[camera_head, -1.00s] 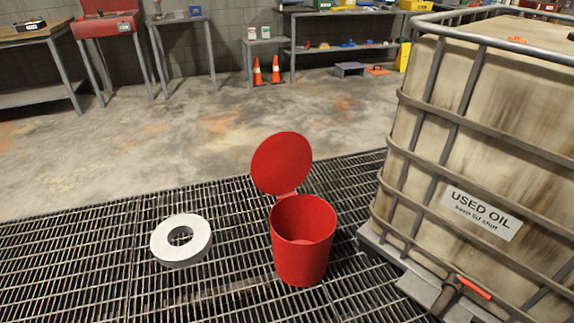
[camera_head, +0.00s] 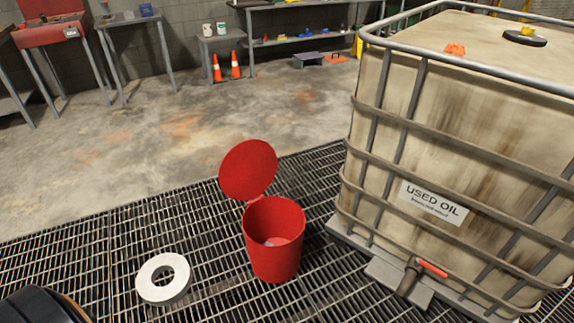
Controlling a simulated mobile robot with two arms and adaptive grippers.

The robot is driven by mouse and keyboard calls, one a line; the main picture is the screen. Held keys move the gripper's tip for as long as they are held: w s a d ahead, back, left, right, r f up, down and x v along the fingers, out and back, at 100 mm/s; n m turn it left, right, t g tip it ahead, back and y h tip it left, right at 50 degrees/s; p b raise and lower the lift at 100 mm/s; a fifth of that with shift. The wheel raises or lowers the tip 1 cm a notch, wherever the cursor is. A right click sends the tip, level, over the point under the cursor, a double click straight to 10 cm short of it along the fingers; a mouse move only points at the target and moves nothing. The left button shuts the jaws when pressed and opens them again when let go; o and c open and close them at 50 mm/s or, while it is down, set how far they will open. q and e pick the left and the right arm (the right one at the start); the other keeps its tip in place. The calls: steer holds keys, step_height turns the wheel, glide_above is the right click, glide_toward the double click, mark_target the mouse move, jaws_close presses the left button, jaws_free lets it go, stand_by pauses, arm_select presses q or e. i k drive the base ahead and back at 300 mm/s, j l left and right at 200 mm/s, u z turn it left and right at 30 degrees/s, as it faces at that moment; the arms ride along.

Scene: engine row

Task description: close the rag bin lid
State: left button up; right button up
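The red rag bin (camera_head: 273,250) stands upright on the metal grating, left of the caged used oil tank. Its round red lid (camera_head: 248,169) is open, tilted up and back from the rear left of the rim. The bin's mouth is uncovered, and something pale shows at the bottom inside. Neither of my grippers can be made out. A dark rounded shape with a tan edge shows at the lower left corner; I cannot tell what part it is.
The used oil tank (camera_head: 455,150) in its metal cage stands close right of the bin, with a red-handled valve (camera_head: 432,268) low in front. A white ring (camera_head: 163,277) lies on the grating (camera_head: 95,262) to the left. Orange cones (camera_head: 217,68) stand far back. Open concrete floor lies behind.

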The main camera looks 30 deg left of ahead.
mark_target(249, 169)
steer(key=i+j+z, duration=0.15)
steer(key=j+z, duration=0.35)
steer(key=j, duration=0.4)
steer(key=j+z, duration=0.5)
steer(key=j, duration=0.35)
